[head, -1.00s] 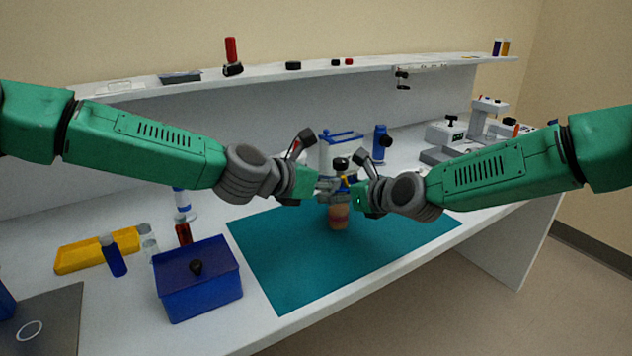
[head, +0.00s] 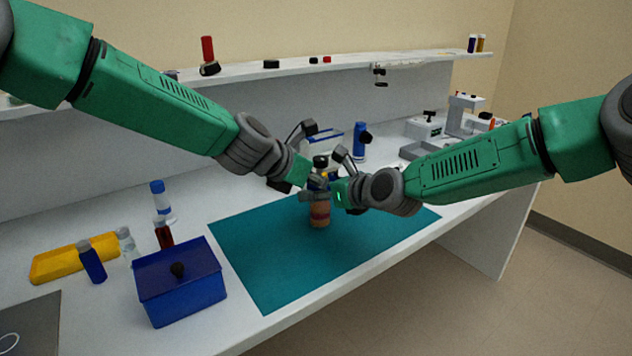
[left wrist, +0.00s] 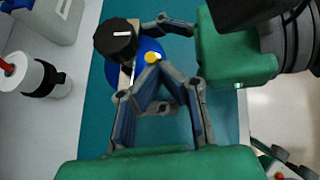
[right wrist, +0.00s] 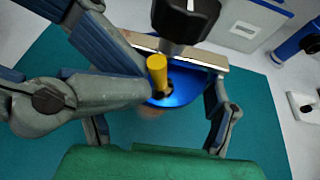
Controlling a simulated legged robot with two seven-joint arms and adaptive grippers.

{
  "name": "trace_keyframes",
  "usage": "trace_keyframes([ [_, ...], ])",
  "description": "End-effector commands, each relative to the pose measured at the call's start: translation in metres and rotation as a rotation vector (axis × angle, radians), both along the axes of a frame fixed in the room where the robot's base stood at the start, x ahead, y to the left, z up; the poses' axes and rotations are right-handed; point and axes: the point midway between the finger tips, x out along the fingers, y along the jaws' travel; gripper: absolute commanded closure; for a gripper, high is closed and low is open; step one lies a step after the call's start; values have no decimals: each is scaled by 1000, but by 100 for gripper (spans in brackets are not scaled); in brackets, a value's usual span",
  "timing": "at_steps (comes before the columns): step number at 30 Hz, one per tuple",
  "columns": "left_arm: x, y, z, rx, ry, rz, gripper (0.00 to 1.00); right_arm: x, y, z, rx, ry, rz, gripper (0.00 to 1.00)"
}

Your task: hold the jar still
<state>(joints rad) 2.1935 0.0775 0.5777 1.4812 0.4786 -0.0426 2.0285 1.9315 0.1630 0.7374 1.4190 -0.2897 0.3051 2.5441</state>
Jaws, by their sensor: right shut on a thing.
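The jar (head: 320,214), orange-brown, stands upright on the teal mat (head: 270,270). Its top is partly hidden by my grippers. A blue round piece (right wrist: 185,88) sits at its top, with a yellow peg (right wrist: 157,72) and a black knob (right wrist: 185,18) over it. My right gripper (head: 318,196) is shut on the jar near its upper part, from the right. My left gripper (head: 314,182) is at the jar's top, from the left. In the left wrist view its fingers (left wrist: 152,80) converge close to the yellow peg; whether they grip it is unclear.
A blue lidded box (head: 180,285), small bottles (head: 92,263) and a yellow rack (head: 70,258) stand left of the mat. A blue bottle (head: 360,140) stands behind the jar. The mat's front is clear, close to the bench edge.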

Motion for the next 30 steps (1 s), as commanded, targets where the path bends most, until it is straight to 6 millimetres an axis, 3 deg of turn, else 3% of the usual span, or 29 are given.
trace_keyframes([
  [2,-4,-2,-8,49,37,-9,100,0,1,0,2,2,1,64],
  [7,0,0,-1,120,80,0,100,1,1,0,3,1,0,64],
  [30,1,2,0,108,80,4,100,0,0,0,1,0,0,64],
])
